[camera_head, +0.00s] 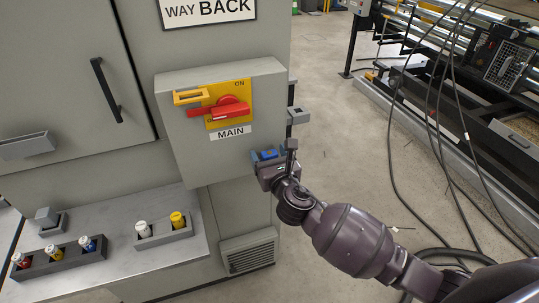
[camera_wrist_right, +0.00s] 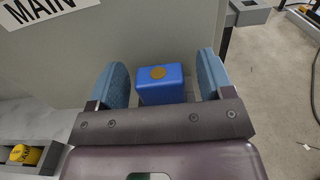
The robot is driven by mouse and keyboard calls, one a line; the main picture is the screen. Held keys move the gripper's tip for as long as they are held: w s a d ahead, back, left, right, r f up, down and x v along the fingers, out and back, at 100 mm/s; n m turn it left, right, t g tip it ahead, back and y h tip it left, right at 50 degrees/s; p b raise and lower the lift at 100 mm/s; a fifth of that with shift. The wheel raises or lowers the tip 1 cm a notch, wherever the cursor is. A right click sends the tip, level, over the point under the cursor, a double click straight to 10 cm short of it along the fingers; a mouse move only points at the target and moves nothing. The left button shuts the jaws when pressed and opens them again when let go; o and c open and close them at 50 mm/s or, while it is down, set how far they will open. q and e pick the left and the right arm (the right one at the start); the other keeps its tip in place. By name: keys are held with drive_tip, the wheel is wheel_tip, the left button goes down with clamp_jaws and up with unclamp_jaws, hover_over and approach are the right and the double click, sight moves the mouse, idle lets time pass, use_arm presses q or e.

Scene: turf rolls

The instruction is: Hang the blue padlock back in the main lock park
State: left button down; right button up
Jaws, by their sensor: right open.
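The blue padlock (camera_head: 268,153) is at the lower right side of the grey MAIN switch box. In the right wrist view, the blue padlock (camera_wrist_right: 160,83) shows as a blue block with a round brass-coloured spot. My right gripper (camera_head: 268,160) is open, and its two blue-grey fingers (camera_wrist_right: 160,85) stand either side of the padlock with a visible gap at each side. Its shackle and whatever bears it are hidden. A grey bracket (camera_head: 298,116) sticks out beside the box; I cannot tell if it is the main lock park. My left gripper is not in view.
The MAIN box carries a red handle (camera_head: 220,107) on a yellow plate. A shelf (camera_head: 120,262) below left bears grey holders with several coloured pieces. Cables (camera_head: 392,180) hang at right. Open floor (camera_head: 345,130) lies right of the cabinet.

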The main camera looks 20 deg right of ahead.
drive_tip(key=s, duration=1)
drive_tip(key=shift+s+d, duration=0.2)
drive_tip(key=shift+s, duration=0.2)
